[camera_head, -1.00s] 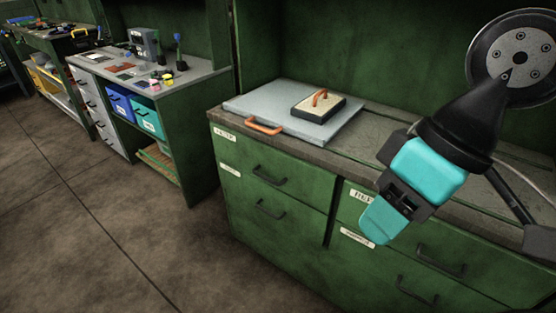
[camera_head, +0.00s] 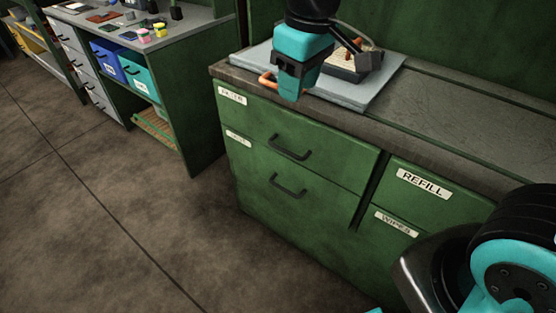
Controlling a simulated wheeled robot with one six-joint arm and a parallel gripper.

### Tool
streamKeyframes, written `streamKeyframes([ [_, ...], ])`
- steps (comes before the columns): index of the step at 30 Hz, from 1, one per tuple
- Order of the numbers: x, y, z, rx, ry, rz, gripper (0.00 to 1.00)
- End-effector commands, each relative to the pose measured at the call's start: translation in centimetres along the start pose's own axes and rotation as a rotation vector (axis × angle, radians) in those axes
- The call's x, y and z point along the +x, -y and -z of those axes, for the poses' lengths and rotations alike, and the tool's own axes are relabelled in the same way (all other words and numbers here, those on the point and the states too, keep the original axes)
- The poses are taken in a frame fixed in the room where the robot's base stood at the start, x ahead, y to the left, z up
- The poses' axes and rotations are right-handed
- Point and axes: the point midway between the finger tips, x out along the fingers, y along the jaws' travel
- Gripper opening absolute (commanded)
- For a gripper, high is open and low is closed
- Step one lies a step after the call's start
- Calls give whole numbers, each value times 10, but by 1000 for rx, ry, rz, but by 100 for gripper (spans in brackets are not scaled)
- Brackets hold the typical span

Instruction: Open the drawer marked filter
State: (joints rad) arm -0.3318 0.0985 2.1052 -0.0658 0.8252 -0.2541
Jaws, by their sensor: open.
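The top left drawer (camera_head: 335,158) of the green cabinet is shut, with a dark bar handle (camera_head: 290,149). Its white label (camera_head: 232,96) is small and slanted; it looks like filter, but I cannot read it surely. Below it is another shut drawer (camera_head: 300,215) with a dark handle (camera_head: 288,187) and a label (camera_head: 238,139) too blurred to read. My gripper (camera_head: 290,94) is open and empty. Its teal fingers point down in front of the worktop's left part, above the top left handle in the picture and apart from it.
Drawers labelled REFILL (camera_head: 424,184) and WIPES (camera_head: 396,223) are to the right, partly behind my arm. A grey board (camera_head: 375,88) with an orange handle lies on the worktop (camera_head: 440,135). The floor (camera_head: 130,220) before the cabinet is clear.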

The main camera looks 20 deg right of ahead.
Motion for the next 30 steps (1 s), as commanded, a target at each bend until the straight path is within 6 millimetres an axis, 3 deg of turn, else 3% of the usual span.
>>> streamKeyframes([
  [1, 46, -17, 20, -5, 27, -43, 40],
  [3, 74, -37, 42, -8, 57, -98, 40],
  [6, 105, -57, 66, -8, 91, -157, 40],
  [9, 121, -68, 79, -6, 111, -191, 40],
  [17, 150, -78, 81, -4, 125, -207, 40],
  [30, 247, -98, 68, -3, 124, -205, 40],
])
